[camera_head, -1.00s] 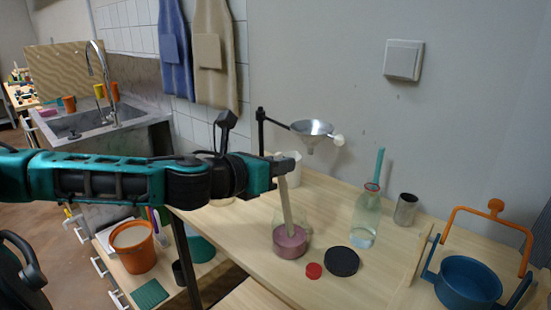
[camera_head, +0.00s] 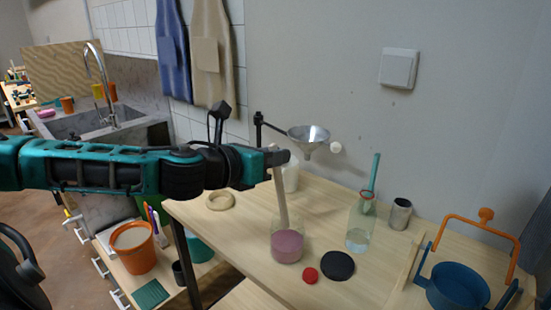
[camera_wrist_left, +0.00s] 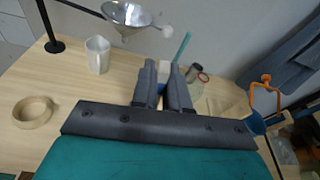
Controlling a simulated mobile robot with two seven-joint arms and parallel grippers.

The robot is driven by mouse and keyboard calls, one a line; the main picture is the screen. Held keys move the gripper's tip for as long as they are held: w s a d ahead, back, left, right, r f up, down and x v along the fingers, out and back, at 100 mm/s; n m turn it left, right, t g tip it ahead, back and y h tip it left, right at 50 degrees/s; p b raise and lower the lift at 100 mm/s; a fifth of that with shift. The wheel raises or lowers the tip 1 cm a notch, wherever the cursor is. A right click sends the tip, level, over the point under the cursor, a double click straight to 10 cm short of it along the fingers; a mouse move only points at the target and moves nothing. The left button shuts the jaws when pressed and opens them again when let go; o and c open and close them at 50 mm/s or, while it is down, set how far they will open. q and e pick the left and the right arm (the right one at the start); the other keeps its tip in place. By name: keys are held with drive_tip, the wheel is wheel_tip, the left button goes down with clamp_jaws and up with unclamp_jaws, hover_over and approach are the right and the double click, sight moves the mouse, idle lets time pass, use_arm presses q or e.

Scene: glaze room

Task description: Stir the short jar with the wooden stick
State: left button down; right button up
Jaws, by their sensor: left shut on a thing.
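The short jar (camera_head: 288,247) is clear glass with pink glaze in it and stands on the wooden table in the head view. My left gripper (camera_head: 278,158) is above the jar, shut on the upper end of the pale wooden stick (camera_head: 281,200). The stick leans slightly and its lower end is inside the jar; whether it touches the bottom is hidden by the glaze. In the left wrist view, the fingers (camera_wrist_left: 165,88) are close together and the jar is hidden. My right gripper is not in view.
A bottle (camera_head: 360,230) with a teal stick, a metal cup (camera_head: 400,214), a black disc (camera_head: 338,266) and a red cap (camera_head: 310,275) stand or lie right of the jar. A funnel (camera_head: 309,134) hangs behind. A white mug (camera_wrist_left: 97,54) and wooden ring (camera_head: 221,201) are left.

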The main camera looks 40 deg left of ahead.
sight(271, 145)
use_arm(q)
drive_tip(key=shift+s+a+r, duration=0.1)
drive_tip(key=shift+a+r, duration=0.05)
drive_tip(key=shift+r, duration=0.85)
drive_tip(key=shift+a+r, duration=0.1)
drive_tip(key=shift+r, duration=0.9)
